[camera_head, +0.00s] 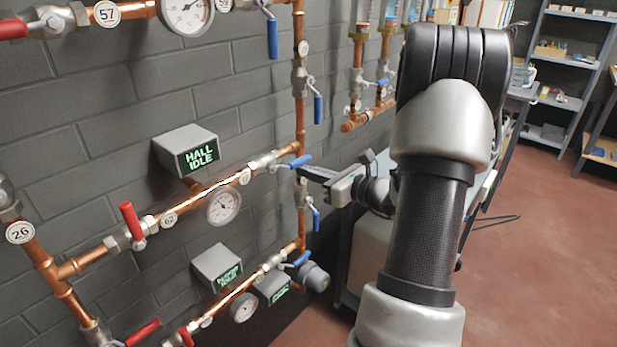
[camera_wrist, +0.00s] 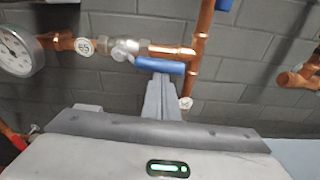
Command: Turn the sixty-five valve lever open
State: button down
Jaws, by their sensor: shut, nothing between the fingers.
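The valve (camera_wrist: 124,48) beside the round tag marked 65 (camera_wrist: 85,46) sits on a copper pipe and has a blue lever (camera_wrist: 160,65). The lever lies roughly along the pipe, pointing right. In the head view the same blue lever (camera_head: 301,161) is at the right end of the middle pipe, near the vertical pipe. My gripper (camera_head: 303,172) is shut and empty, its fingertips just below the lever. In the wrist view the closed fingers (camera_wrist: 162,80) reach up to the lever's underside; I cannot tell whether they touch it.
A gauge (camera_head: 223,207) and a red lever (camera_head: 132,221) are on the same pipe to the left. A grey box reading HALL IDLE (camera_head: 187,150) is above. Blue levers (camera_head: 318,109) (camera_head: 315,218) hang on the vertical pipe above and below. Floor (camera_head: 540,240) is open at right.

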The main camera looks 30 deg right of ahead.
jog(key=shift+d+r+n, duration=0.15)
jog(key=shift+r+n, duration=0.25)
jog(key=shift+r, duration=0.4)
jog(key=shift+w, duration=0.1)
jog(key=shift+f, duration=0.1)
